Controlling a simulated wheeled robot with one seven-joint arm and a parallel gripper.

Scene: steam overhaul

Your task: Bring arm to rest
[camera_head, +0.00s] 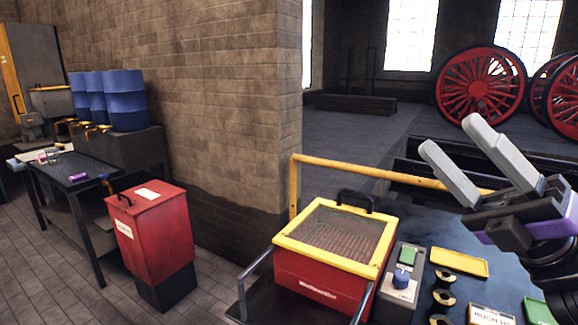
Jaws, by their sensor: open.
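My gripper (478,160) is at the right of the head view, raised above the workbench. Its two grey fingers stand apart and point up and to the left, with nothing between them. The dark wrist and a purple band on my arm show at the right edge. The rest of the arm is out of the picture.
Below my gripper is a dark bench (407,222) with a red box with a yellow-framed mesh lid (330,262), a control box (402,282) and a yellow tray (459,262). A yellow rail (392,174) runs behind. A red bin (150,228) stands left.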

